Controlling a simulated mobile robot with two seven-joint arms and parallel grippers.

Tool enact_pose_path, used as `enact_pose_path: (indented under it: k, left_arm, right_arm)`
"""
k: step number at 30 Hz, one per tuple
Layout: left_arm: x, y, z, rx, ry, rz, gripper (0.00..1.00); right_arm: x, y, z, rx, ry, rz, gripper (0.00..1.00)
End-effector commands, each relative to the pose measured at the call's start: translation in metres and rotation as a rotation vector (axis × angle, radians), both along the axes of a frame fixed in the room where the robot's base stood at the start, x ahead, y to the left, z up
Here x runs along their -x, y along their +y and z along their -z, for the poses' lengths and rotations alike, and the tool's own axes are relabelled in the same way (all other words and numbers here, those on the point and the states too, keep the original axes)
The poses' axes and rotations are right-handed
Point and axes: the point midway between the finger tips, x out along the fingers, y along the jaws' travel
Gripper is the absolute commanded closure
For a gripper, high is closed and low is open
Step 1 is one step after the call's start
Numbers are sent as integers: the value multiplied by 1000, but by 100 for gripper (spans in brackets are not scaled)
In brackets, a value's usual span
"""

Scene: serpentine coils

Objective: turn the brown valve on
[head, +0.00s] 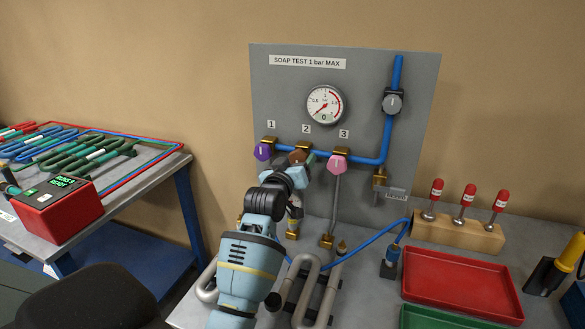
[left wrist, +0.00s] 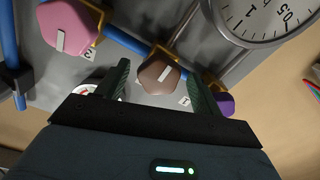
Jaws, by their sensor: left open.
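The brown valve (head: 300,158) is the middle one on the grey panel, under label 2. My left gripper (head: 297,172) is in front of it and hides much of it in the head view. The open fingers of my left gripper (left wrist: 157,73) stand on either side of the knob. I cannot tell whether they touch it. My right gripper is in neither view.
The purple valve (head: 263,151) and pink valve (head: 337,164) flank the brown one closely. A pressure gauge (head: 325,105) is above, and a blue pipe (head: 370,160) runs along the panel. Below are bent grey tubes (head: 325,270), a red tray (head: 462,283) and a wooden block (head: 457,233).

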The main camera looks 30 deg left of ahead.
Motion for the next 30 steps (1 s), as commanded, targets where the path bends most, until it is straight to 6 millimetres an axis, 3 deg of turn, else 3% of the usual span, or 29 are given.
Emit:
enact_pose_path:
  k: [9, 30]
  left_arm:
    - [31, -7, -1, 1, -1, 0, 33]
    - [34, -8, -1, 1, -1, 0, 33]
  right_arm:
    - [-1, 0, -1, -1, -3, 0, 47]
    - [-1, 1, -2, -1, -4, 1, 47]
